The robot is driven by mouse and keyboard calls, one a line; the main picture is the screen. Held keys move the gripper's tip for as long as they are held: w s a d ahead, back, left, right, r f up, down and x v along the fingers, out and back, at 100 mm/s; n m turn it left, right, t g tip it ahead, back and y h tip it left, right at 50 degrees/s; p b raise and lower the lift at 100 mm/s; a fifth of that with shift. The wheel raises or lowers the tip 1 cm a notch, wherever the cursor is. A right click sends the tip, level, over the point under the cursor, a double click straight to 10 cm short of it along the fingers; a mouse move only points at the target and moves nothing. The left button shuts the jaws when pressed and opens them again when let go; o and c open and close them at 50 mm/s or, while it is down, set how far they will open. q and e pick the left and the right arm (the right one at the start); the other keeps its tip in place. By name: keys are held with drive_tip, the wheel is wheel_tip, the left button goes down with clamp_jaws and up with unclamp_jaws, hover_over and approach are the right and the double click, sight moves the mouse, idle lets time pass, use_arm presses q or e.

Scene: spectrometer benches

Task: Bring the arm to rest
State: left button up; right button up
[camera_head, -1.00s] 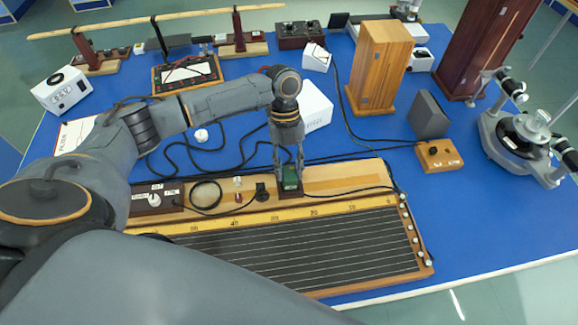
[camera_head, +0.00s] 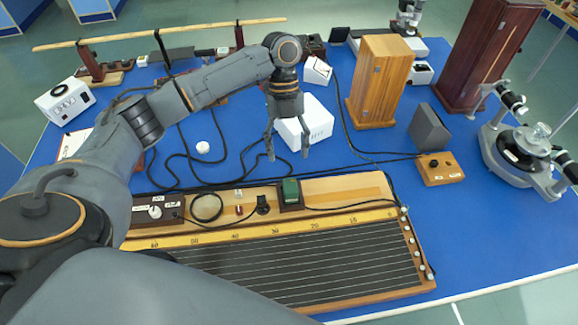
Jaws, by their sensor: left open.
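My left arm comes in from the left. Its gripper (camera_head: 287,152) hangs fingers down, open and empty, above the blue bench top behind the wire board. The fingertips show apart from the green-topped block (camera_head: 290,193), which sits on the wooden strip of the wire board (camera_head: 330,190). A white box (camera_head: 318,118) stands behind the gripper and is partly hidden by it. My right gripper is not in view.
A tall wooden box (camera_head: 382,80), a dark slab (camera_head: 428,128) and a small wooden switch box (camera_head: 440,169) stand to the right. A spectrometer (camera_head: 522,150) is at the far right. Black cables (camera_head: 190,165) lie behind the board. A long wooden rod (camera_head: 140,34) spans the back left.

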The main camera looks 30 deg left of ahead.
use_arm(q)
drive_tip(key=shift+v, duration=1.35)
